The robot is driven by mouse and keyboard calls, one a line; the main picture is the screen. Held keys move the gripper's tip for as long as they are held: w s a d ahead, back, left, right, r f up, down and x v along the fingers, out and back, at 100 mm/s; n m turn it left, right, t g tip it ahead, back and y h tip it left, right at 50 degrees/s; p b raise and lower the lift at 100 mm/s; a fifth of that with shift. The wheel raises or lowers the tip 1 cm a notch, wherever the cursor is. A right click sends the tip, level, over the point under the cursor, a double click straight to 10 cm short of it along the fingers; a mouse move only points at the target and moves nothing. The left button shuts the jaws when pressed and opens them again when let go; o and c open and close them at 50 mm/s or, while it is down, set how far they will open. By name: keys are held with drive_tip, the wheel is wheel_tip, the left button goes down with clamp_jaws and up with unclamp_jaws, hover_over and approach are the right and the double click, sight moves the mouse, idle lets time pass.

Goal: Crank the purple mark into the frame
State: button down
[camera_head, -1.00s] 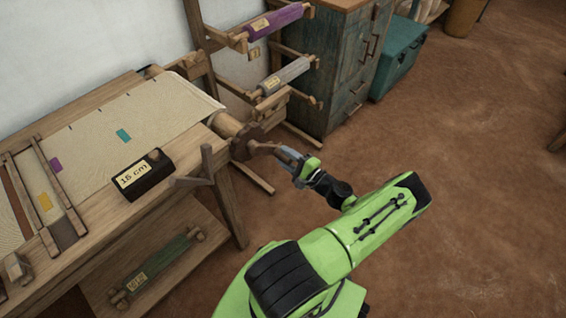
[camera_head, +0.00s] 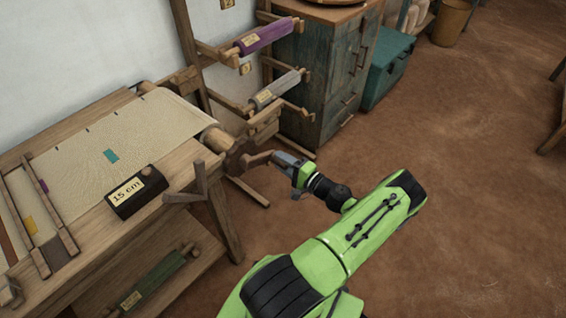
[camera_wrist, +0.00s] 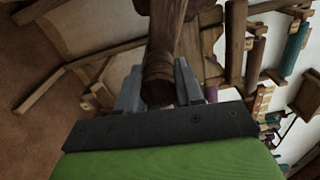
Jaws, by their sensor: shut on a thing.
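The purple mark (camera_head: 43,186) is a small patch on the pale cloth (camera_head: 135,122), right beside the right bar of the wooden frame (camera_head: 52,212). The bar seems to cover part of it. A yellow mark (camera_head: 30,225) lies between the frame's two bars, and a teal mark (camera_head: 111,155) lies on the open cloth to the right. The wooden crank (camera_head: 258,159) is at the right end of the cloth roller (camera_head: 217,137). My gripper (camera_head: 283,159) is shut on the crank's handle, which also shows between the fingers in the wrist view (camera_wrist: 158,78).
A black block labelled 15 cm (camera_head: 137,192) sits on the loom's near edge. A wooden forked post (camera_head: 200,182) stands left of my gripper. A rack with purple (camera_head: 266,36) and grey (camera_head: 277,88) rolls and a teal cabinet (camera_head: 325,80) stand behind. Floor at right is clear.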

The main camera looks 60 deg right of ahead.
drive_tip(key=shift+d, duration=0.1)
drive_tip(key=c, duration=0.7)
unclamp_jaws()
drive_tip(key=shift+c, duration=0.2)
drive_tip(key=p+v, duration=0.1)
drive_tip(key=v, duration=1.5)
drive_tip(key=shift+w+r, duration=0.1)
